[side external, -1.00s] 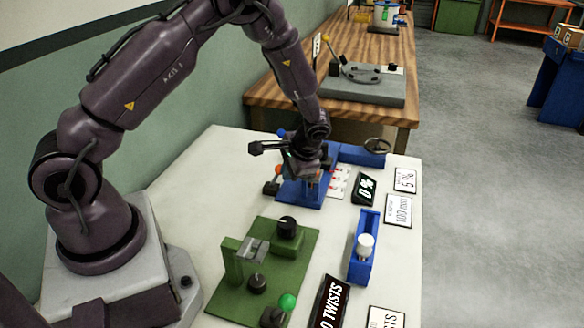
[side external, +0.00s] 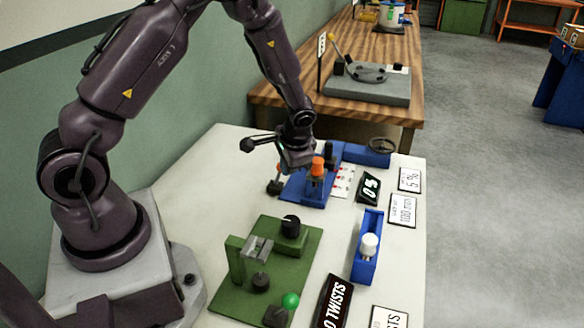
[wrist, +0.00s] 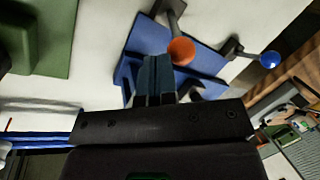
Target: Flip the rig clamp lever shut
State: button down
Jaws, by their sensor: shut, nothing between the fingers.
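The blue rig (side external: 300,190) stands at the far part of the white table. An upright orange-topped part (side external: 318,168) shows on it in the side view. The wrist view shows the rig's blue plate (wrist: 205,62), a dark lever with an orange ball (wrist: 181,51) and another dark arm with a blue ball (wrist: 270,59). I cannot tell for sure which is the clamp lever. My gripper (wrist: 155,74) is shut and empty, over the rig plate and left of the orange ball in the wrist view. In the side view its fingertips are hard to make out.
A green fixture (side external: 262,270) with dark knobs stands nearer on the table. A blue slider with a white knob (side external: 369,246), a small display (side external: 369,188) and white cards (side external: 403,211) lie right. A wooden bench (side external: 380,104) stands behind.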

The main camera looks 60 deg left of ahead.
aim_at(278, 168)
jog(key=s+a+t+h, duration=0.1)
jog(key=s+a+r+t+h, duration=0.1)
jog(key=h, duration=0.1)
jog(key=shift+s+a+n+t, duration=0.2)
jog(key=shift+n+t, duration=0.1)
jog(key=shift+t, duration=0.1)
jog(key=shift+s+a, duration=0.35)
jog(key=shift+r, duration=0.15)
jog(key=shift+r, duration=0.7)
jog(key=s+a+r, duration=0.1)
jog(key=s+r, duration=0.3)
jog(key=r, duration=0.4)
jog(key=shift+s+a+r, duration=0.3)
jog(key=shift+r, duration=0.1)
